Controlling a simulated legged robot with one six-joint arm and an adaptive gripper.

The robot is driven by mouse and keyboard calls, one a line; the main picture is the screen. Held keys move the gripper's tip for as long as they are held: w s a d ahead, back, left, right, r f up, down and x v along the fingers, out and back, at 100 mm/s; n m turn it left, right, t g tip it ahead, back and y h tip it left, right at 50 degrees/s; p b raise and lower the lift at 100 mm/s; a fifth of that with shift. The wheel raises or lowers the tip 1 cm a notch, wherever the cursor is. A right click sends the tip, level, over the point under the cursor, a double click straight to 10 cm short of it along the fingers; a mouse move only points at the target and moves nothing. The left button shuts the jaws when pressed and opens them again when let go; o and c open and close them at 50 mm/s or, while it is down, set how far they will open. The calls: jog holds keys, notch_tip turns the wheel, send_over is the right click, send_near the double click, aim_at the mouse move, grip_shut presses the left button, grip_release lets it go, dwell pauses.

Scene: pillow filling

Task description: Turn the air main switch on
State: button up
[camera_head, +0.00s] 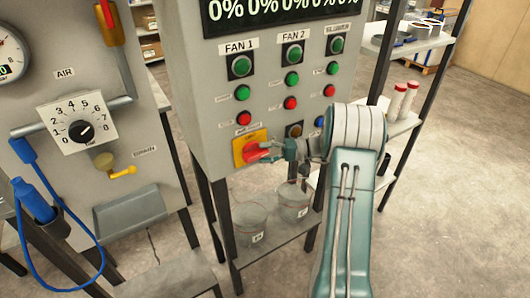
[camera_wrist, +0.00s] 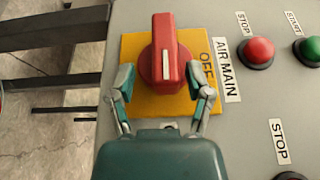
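The air main switch is a red rotary knob (camera_wrist: 165,62) with a white line, on a yellow plate (camera_wrist: 140,106) on the grey control panel. In the wrist view "OFF" and "AIR MAIN" are printed to its right, and the white line points along the picture's vertical. My gripper (camera_wrist: 160,80) is open, one finger on each side of the knob. The right fingertip is at or very near the knob's edge; a small gap shows at the left one. In the head view the red knob (camera_head: 256,151) is partly hidden by my gripper (camera_head: 268,152).
Green and red buttons (camera_head: 290,103) sit above the switch. The wrist view shows a red stop button (camera_wrist: 257,52) to the right. Two buckets (camera_head: 249,222) stand on a shelf below. An air panel with a dial (camera_head: 84,131) is at the left.

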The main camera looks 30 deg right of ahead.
jog(key=v, duration=1.2)
jog(key=shift+w+d, duration=0.1)
jog(key=s+a+r+n+g+h, duration=0.1)
jog(key=s+a+r+g+h, duration=0.25)
jog(key=a, duration=0.65)
jog(key=s+a+r+g+h, duration=0.1)
jog(key=a+r+g+h, duration=0.25)
jog(key=a+r, duration=0.45)
jog(key=s+a+n+t+h, duration=0.1)
jog(key=s+a+t+h, duration=0.2)
jog(key=s+a+h, duration=0.2)
jog(key=s+a+n+t+h, duration=0.2)
jog(key=s+a+h, duration=0.3)
jog(key=s, duration=0.7)
jog(key=shift+s+a+t, duration=0.25)
jog(key=shift+a+t, duration=0.2)
jog(key=shift+t, duration=0.05)
